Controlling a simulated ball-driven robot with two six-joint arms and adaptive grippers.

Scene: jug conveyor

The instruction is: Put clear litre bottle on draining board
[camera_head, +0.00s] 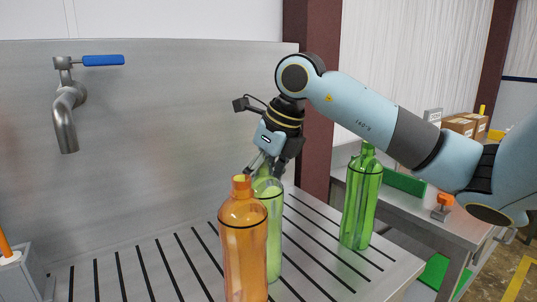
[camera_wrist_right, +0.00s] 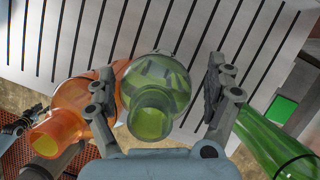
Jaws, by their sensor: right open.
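A clear, pale green bottle (camera_head: 273,232) stands upright on the slotted metal draining board (camera_head: 150,262), partly hidden behind an orange bottle (camera_head: 244,250). My right gripper (camera_head: 268,165) is at its top from above, with the fingers around the neck and shoulder. In the right wrist view, the pale bottle (camera_wrist_right: 158,95) lies between the two open fingers (camera_wrist_right: 160,78), with a gap on the right side. The left finger is close to both the pale and orange bottles; contact cannot be told.
A darker green bottle (camera_head: 361,205) stands to the right on the board. A tap (camera_head: 66,115) with a blue handle is on the back wall. A grey box (camera_head: 22,275) sits at the front left. The board's left part is clear.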

